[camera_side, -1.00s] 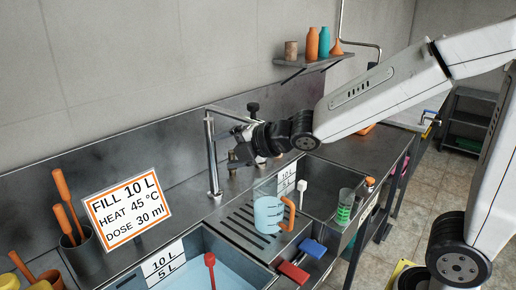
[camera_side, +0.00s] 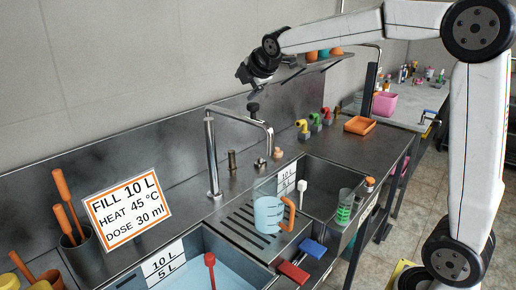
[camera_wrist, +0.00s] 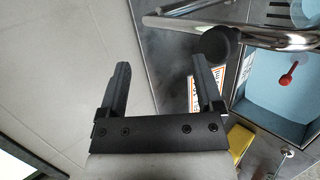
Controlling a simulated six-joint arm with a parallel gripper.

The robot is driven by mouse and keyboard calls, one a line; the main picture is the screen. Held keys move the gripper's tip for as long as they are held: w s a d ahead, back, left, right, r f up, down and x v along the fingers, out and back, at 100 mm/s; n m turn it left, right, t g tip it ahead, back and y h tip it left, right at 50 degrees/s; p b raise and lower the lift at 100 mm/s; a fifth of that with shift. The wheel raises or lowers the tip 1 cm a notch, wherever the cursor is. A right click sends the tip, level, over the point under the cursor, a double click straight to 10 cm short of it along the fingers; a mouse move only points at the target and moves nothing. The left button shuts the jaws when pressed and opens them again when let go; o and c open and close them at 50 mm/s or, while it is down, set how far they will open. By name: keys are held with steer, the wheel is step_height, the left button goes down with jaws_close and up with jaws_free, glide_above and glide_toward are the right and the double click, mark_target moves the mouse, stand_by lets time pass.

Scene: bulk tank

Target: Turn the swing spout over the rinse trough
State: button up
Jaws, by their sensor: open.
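The swing spout (camera_side: 211,150) is a chrome upright post with a horizontal pipe reaching right and a short downturned outlet (camera_side: 269,143). A black knob (camera_side: 253,107) stands on the pipe and also shows in the wrist view (camera_wrist: 220,43).
A measuring jug (camera_side: 268,212) with an orange handle stands on the ribbed drainboard (camera_side: 240,225). Colored taps (camera_side: 315,122) stand at the back right.

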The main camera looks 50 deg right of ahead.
mark_target(254, 104)
steer(key=d+m+g, duration=0.2)
steer(key=shift+s+d+f+m+y, duration=0.2)
steer(key=shift+d+m+y, duration=0.1)
steer(key=shift+m, duration=0.1)
steer(key=shift+s+d+r+m+g+y, duration=0.15)
steer(key=shift+s+r+m+g+y, duration=0.35)
steer(key=shift+m+g+y, duration=0.35)
steer(key=shift+s+d+r+m+g+y, duration=0.15)
steer(key=shift+s+r+m+g+y, duration=0.4)
steer(key=shift+y, duration=0.45)
steer(key=shift+s+d+r+m+g+y, duration=0.15)
steer(key=shift+s+r+m+g+y, duration=0.3)
steer(key=shift+m+g+y, duration=0.45)
steer(key=shift+f, duration=0.2)
steer(key=shift+x, duration=3.85)
steer(key=shift+a, duration=0.1)
steer(key=shift+c, duration=0.2)
jaws_close()
steer(key=shift+r, duration=0.1)
